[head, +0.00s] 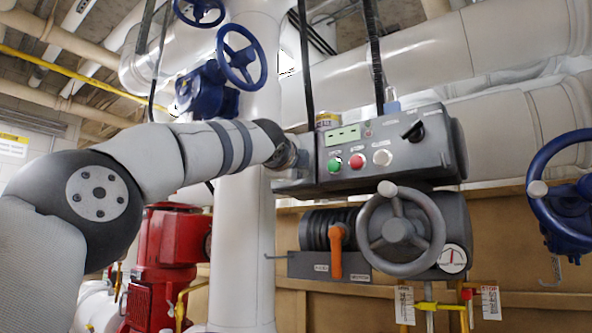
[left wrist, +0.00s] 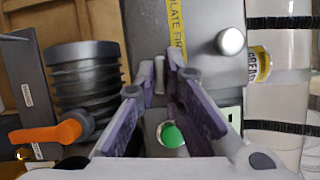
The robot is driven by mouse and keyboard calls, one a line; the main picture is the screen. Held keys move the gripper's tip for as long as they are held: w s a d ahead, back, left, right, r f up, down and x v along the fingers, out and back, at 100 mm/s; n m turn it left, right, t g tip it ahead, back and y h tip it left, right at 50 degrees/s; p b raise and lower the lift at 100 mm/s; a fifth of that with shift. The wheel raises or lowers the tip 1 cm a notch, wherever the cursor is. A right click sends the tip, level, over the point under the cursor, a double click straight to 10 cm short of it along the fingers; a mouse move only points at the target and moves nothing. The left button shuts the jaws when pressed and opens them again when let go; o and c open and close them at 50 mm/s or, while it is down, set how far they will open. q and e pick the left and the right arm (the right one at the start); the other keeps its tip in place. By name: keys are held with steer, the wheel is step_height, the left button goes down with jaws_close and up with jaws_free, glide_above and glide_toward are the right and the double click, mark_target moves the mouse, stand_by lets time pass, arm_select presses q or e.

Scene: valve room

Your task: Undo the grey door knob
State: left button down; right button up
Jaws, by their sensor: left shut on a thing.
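The dark grey control box (head: 400,150) carries green, red and white buttons and a black selector. My left gripper (head: 290,158) is at the box's left end. In the left wrist view my left gripper (left wrist: 168,68) has its two purple-lined fingers closed together at the tips on a small grey piece, the grey door knob (left wrist: 160,76). The fingers hide most of the knob, and I cannot make out how far it is turned. In the head view the knob is hidden. My right gripper is in neither view.
Below the box are a grey handwheel (head: 402,228) and an orange lever (head: 336,250). A silver round post (left wrist: 230,41) stands close to the fingers. A green button (left wrist: 171,135) lies beneath them. Blue valve wheels (head: 240,54) and white pipes surround the place.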

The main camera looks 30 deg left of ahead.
arm_select(q)
steer(key=shift+s+r, duration=0.15)
steer(key=shift+r, duration=0.1)
steer(key=c, duration=1.7)
jaws_free()
steer(key=shift+f, duration=0.1)
steer(key=shift+w+f, duration=0.1)
steer(key=shift+w, duration=0.1)
